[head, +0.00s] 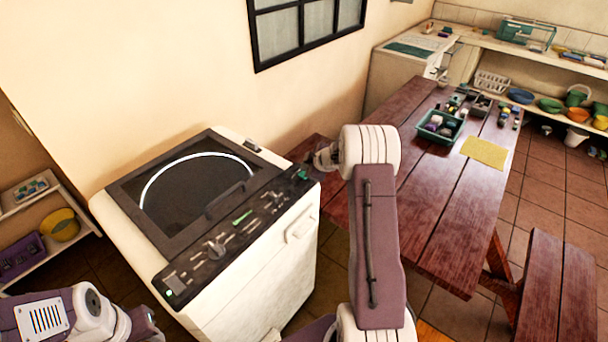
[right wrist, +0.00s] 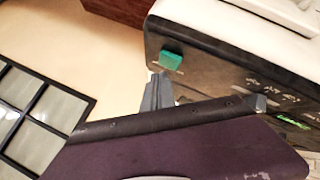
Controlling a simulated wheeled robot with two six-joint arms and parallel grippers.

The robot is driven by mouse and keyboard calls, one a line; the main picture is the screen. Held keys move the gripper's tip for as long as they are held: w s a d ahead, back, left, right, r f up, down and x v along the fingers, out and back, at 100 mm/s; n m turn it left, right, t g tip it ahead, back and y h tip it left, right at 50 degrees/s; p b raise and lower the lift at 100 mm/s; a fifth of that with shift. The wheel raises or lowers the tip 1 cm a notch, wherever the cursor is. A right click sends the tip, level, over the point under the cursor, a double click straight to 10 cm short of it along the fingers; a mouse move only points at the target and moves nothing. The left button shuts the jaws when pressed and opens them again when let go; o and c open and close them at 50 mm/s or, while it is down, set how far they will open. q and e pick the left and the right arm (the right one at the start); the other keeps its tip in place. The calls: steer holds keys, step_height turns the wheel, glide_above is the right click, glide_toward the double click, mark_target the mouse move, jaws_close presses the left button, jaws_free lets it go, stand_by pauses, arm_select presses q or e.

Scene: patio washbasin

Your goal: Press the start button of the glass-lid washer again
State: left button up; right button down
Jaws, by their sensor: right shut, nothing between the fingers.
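The glass-lid washer (head: 265,265) stands against the wall, its dark lid (head: 190,190) closed. A dark control panel runs along its front top edge. A green button (head: 302,175) sits at the panel's right end; it also shows in the right wrist view (right wrist: 171,60). My right gripper (head: 324,156) is shut and empty beside that end of the panel. In the right wrist view its grey fingertips (right wrist: 158,78) appear close to the green button; I cannot tell whether they touch it. My left arm shows at the lower left, its gripper out of view.
A lit green bar (head: 242,217) shows on the panel, and a small green light (head: 169,293) at its left end. A wooden table (head: 420,205) with a green tray (head: 441,125) and a yellow cloth (head: 485,152) stands to the right. A shelf (head: 40,250) is at the left.

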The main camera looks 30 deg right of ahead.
steer(key=shift+f, duration=0.1)
steer(key=shift+f, duration=0.35)
